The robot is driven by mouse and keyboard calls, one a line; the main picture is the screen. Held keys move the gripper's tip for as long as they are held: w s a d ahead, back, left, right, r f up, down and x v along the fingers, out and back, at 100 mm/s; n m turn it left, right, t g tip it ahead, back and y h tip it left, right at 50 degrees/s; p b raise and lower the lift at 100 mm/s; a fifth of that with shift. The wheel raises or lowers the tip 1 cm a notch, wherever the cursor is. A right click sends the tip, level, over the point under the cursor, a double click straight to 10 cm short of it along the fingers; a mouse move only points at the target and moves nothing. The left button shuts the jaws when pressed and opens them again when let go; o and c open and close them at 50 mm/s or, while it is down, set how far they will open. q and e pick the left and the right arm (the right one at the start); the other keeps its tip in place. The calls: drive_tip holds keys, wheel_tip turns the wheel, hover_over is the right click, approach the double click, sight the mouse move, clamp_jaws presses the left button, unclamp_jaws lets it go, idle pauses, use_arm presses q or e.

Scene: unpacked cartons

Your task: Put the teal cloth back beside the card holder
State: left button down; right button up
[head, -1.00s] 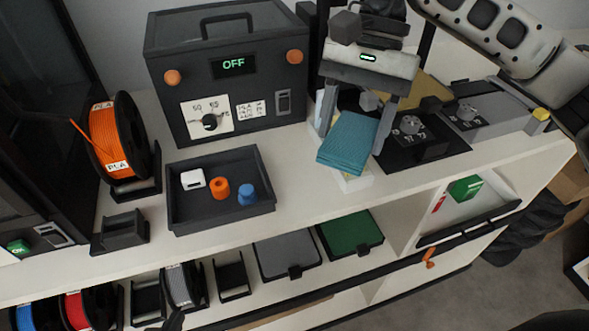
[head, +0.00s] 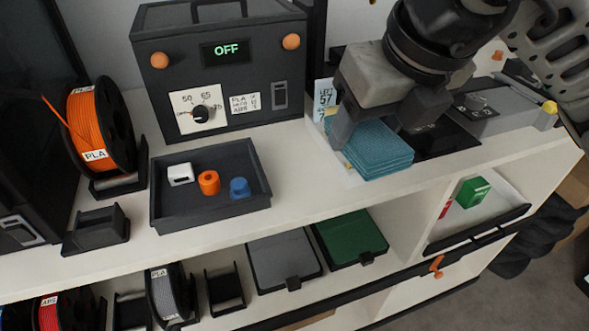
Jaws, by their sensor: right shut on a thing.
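The teal cloth (head: 382,158), a folded stack of layers, is in my right gripper (head: 372,128) at the right of the top shelf. The gripper comes down from above, one finger at the cloth's left side; its other finger is largely hidden. The cloth looks nearly level, low over a white surface (head: 345,172); I cannot tell whether it rests on it. A white upright card (head: 324,97) with printed text stands just behind and left of the cloth; its holder is not clearly visible. My left gripper is not in view.
A dark tray (head: 210,216) with small parts stands left of the cloth, before a grey control box (head: 225,70). A black device (head: 440,139) and a grey unit with a dial (head: 500,112) are close on the right. Clear shelf lies between tray and cloth.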

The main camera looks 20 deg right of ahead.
drive_tip(key=shift+w+f, duration=0.1)
drive_tip(key=shift+m, duration=0.3)
drive_tip(key=w+a+f, duration=0.1)
drive_tip(key=w+f, duration=0.1)
drive_tip(key=w, duration=0.2)
drive_tip(key=w+a+f, duration=0.1)
drive_tip(key=w+f, duration=0.2)
drive_tip(key=w+a+f, duration=0.2)
drive_tip(key=w+f, duration=0.1)
drive_tip(key=w, duration=0.1)
drive_tip(key=shift+w+f, duration=0.1)
drive_tip(key=shift+w, duration=0.2)
drive_tip(key=shift+w+a+f, duration=0.2)
drive_tip(key=shift+w+f, duration=0.15)
drive_tip(key=shift+f, duration=0.1)
drive_tip(key=x, duration=0.3)
drive_tip(key=shift+s+f+p, duration=0.3)
drive_tip(key=shift+f+p, duration=0.05)
drive_tip(key=shift+f, duration=0.1)
